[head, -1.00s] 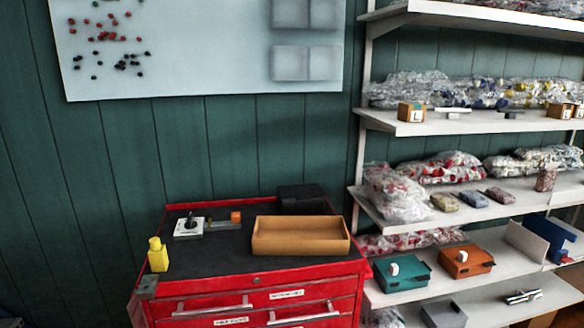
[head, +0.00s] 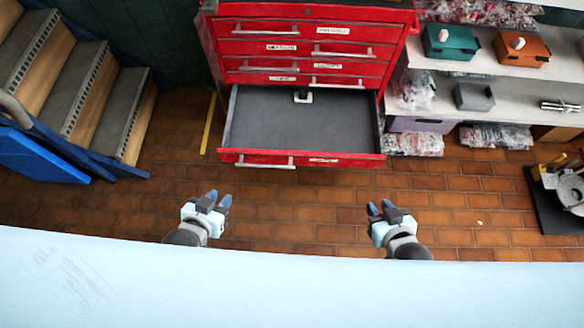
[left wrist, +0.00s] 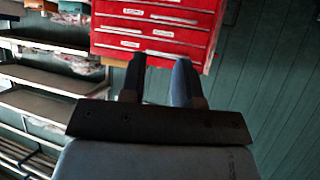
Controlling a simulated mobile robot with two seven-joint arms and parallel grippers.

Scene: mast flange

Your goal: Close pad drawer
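The red tool cabinet (head: 305,12) stands ahead of me in the head view. Its lowest visible drawer, the pad drawer (head: 255,122), is pulled far out, with a grey bottom and a small white-and-dark item (head: 303,96) near the back. The drawer's front has a silver handle (head: 264,164) left of centre and a label to the right. My left gripper (head: 218,198) is open and empty, below and left of the drawer front. My right gripper (head: 380,207) is open and empty, below and right of it. Neither touches the drawer. The left wrist view shows the left fingers (left wrist: 160,75) apart with the cabinet beyond.
Grey-topped steps (head: 110,115) with a blue side rail stand at the left. Shelves (head: 475,105) with boxes and bags adjoin the cabinet's right side. A dark base with a round metal part (head: 572,188) is at far right. The brick floor before the drawer is clear.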

